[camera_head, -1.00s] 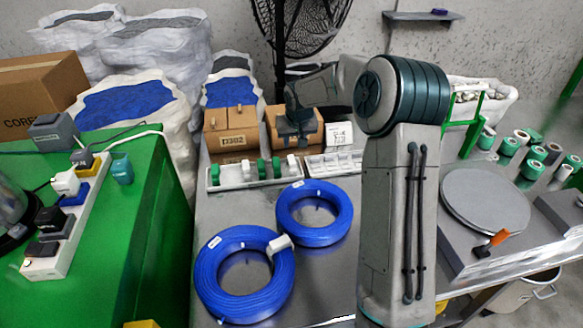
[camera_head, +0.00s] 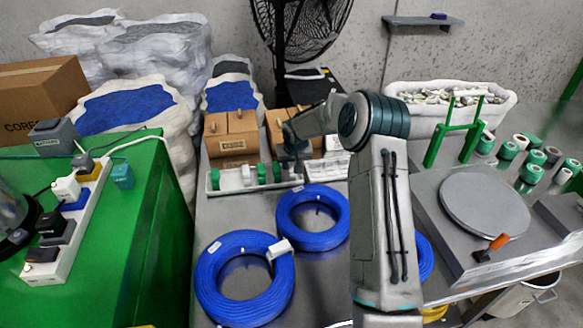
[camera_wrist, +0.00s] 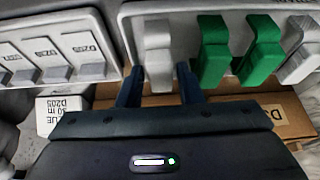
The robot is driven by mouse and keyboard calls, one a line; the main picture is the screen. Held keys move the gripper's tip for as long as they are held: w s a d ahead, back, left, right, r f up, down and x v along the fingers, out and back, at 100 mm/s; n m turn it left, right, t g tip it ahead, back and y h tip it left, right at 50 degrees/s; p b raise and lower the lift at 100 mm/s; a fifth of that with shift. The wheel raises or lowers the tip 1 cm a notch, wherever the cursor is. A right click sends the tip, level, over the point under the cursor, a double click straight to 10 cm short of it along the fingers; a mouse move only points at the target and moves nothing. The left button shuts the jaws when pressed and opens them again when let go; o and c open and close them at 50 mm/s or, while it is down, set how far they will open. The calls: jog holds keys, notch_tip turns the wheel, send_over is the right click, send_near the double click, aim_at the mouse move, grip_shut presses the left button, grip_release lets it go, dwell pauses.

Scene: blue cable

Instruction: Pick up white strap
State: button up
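A white strap (camera_wrist: 158,50) stands in a slot of a white tray (camera_wrist: 135,12) in the wrist view. My gripper (camera_wrist: 160,78) is open, with one dark finger on each side of the strap's lower end and gaps visible between. Two green straps (camera_wrist: 212,50) (camera_wrist: 260,50) and another white strap (camera_wrist: 303,48) stand to the right. In the head view, my gripper (camera_head: 294,160) is over the tray (camera_head: 228,186), hiding part of it. Green straps also show there (camera_head: 262,173).
A second labelled tray (camera_wrist: 50,45) lies left of the gripper in the wrist view. Cardboard boxes (camera_head: 232,140) stand behind the tray. Blue cable coils (camera_head: 243,300) (camera_head: 337,236) lie in front of it on the metal table. A white bin (camera_head: 450,100) stands at right.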

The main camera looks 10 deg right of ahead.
jog(key=shift+w+f, duration=0.2)
jog(key=shift+f, duration=0.35)
jog(key=c, duration=0.7)
jog(key=shift+r, duration=0.1)
